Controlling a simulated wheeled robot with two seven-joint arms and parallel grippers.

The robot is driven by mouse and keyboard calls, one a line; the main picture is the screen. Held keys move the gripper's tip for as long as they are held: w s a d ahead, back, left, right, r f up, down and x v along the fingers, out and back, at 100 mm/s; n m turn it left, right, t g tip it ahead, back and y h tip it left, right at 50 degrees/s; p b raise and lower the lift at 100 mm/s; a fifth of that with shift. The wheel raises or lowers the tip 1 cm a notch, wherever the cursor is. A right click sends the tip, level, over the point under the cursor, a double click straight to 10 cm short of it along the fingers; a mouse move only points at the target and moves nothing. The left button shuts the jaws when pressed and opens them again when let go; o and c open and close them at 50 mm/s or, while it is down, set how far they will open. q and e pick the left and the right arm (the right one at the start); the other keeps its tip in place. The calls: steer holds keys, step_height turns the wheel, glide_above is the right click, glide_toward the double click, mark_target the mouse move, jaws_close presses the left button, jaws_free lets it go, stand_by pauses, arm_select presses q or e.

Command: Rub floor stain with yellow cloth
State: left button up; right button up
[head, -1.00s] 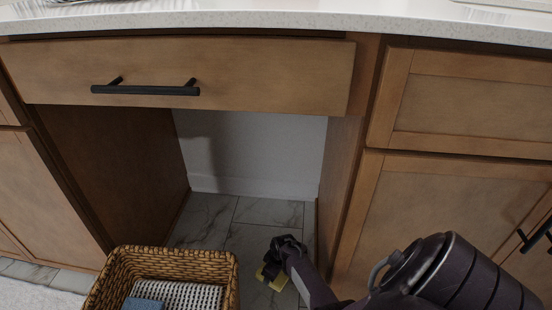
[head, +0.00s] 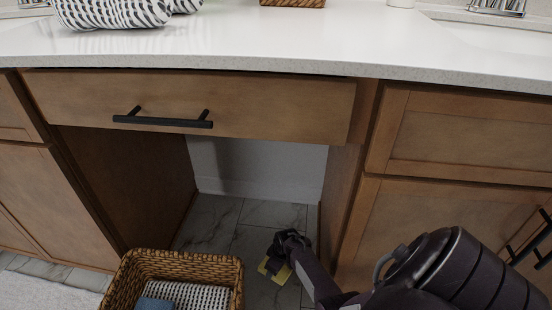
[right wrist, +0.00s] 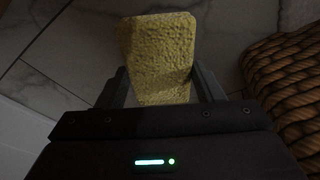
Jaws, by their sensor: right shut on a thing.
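The yellow cloth (right wrist: 158,52) is between the fingers of my right gripper (right wrist: 160,90) in the right wrist view, held over the grey marble floor tiles. In the head view, my right gripper (head: 283,252) is low by the floor in the knee space under the vanity, with the yellow cloth (head: 283,273) partly hidden beneath it. Whether the cloth touches the floor is hard to tell. No floor stain can be made out; it may be hidden by the cloth or gripper. My left gripper is not in view.
A wicker basket (head: 236,268) with folded cloths stands left of the gripper, and its side (right wrist: 290,85) shows close by in the right wrist view. A wooden drawer (head: 270,98) and white countertop (head: 300,45) overhang the knee space. Cabinet doors (head: 440,225) stand to the right.

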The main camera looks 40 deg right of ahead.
steer(key=p+v, duration=0.3)
steer(key=shift+w+a+r, duration=0.1)
steer(key=shift+w+r, duration=0.05)
steer(key=shift+w, duration=0.15)
